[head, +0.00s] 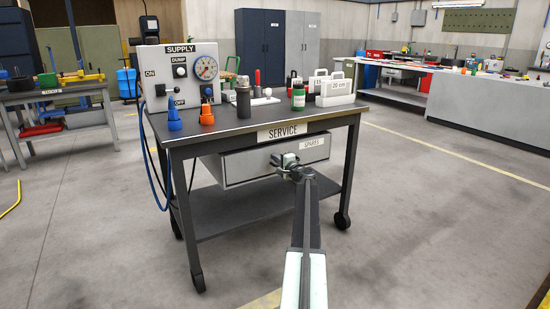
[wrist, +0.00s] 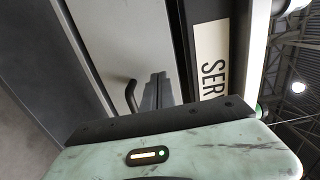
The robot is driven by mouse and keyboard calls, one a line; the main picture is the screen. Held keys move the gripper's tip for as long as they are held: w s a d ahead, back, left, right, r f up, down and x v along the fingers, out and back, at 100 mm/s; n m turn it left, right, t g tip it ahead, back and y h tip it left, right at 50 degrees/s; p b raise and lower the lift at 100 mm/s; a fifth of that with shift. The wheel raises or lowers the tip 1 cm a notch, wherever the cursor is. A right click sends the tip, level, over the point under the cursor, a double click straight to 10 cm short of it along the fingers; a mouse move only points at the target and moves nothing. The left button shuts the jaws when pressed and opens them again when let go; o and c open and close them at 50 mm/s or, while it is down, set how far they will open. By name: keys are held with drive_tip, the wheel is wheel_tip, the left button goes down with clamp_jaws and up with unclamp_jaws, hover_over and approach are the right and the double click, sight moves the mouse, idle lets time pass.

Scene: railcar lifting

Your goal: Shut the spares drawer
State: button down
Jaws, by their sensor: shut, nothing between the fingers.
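The spares drawer (head: 247,163), with a light grey front and a SPARES label, is under the top of the SERVICE cart (head: 225,138). Its front stands out from the cart and its left side shows, so it is partly open. My gripper (head: 287,163) is shut and empty, at the middle of the drawer front. It hides part of the front. In the wrist view the drawer front (wrist: 115,35) is close, with a dark bent handle (wrist: 131,96) just left of my gripper fingers (wrist: 158,88). I cannot tell whether the fingers touch it.
The cart top carries a SUPPLY panel (head: 180,75), blue (head: 174,119) and orange (head: 207,115) nozzles, a green bottle (head: 298,97) and white boxes (head: 335,88). Hoses hang at its left. A lower shelf (head: 250,210) is empty. The floor to the right is clear.

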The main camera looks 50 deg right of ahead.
drive_tip(key=v, duration=1.1)
drive_tip(key=shift+s, duration=0.3)
drive_tip(key=shift+d+f, duration=0.15)
